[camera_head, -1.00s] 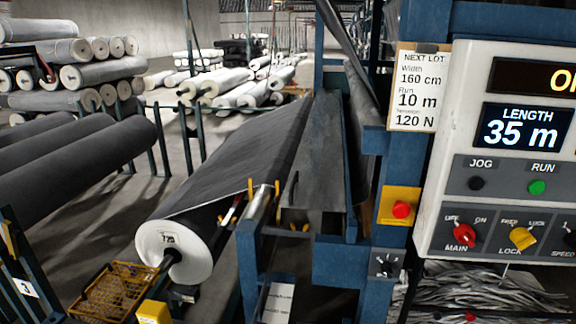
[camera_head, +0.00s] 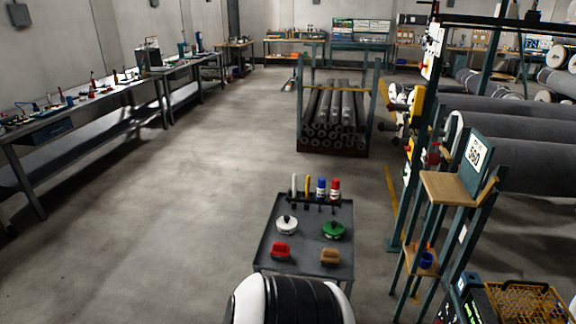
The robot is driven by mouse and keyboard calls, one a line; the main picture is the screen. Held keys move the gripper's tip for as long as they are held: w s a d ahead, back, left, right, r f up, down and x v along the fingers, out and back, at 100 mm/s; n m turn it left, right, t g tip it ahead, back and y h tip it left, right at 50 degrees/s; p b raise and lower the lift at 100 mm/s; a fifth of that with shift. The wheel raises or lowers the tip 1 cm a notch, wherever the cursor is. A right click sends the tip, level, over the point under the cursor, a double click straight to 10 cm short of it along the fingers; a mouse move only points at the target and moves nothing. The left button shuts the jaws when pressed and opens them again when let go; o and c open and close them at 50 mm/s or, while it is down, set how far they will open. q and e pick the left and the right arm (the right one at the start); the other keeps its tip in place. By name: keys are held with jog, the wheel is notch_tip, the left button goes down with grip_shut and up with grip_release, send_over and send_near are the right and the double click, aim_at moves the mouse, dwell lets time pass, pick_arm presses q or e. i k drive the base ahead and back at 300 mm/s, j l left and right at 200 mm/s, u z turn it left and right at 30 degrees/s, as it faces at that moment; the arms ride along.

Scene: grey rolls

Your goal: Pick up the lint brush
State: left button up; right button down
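I cannot tell for sure which thing is the lint brush. A small dark cart (camera_head: 305,250) stands ahead, with a red block-shaped item (camera_head: 281,250) at its near left and a brown block-shaped item (camera_head: 330,256) at its near right. Either one has a brush-like shape, but both are too small to tell. Behind them lie a white round item (camera_head: 287,225) and a green round item (camera_head: 333,230). Neither of my grippers is in view.
Several upright markers or bottles (camera_head: 321,188) stand in a rack at the cart's back. A stand with a wooden shelf (camera_head: 450,188) and a yellow basket (camera_head: 528,300) are at right. A roll rack (camera_head: 335,147) stands beyond. Workbenches (camera_head: 60,125) line the left. The floor between is clear.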

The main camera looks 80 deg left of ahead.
aim_at(329, 257)
jog(key=u, duration=2.4)
jog(key=z, duration=2.65)
jog(key=u, duration=2.5)
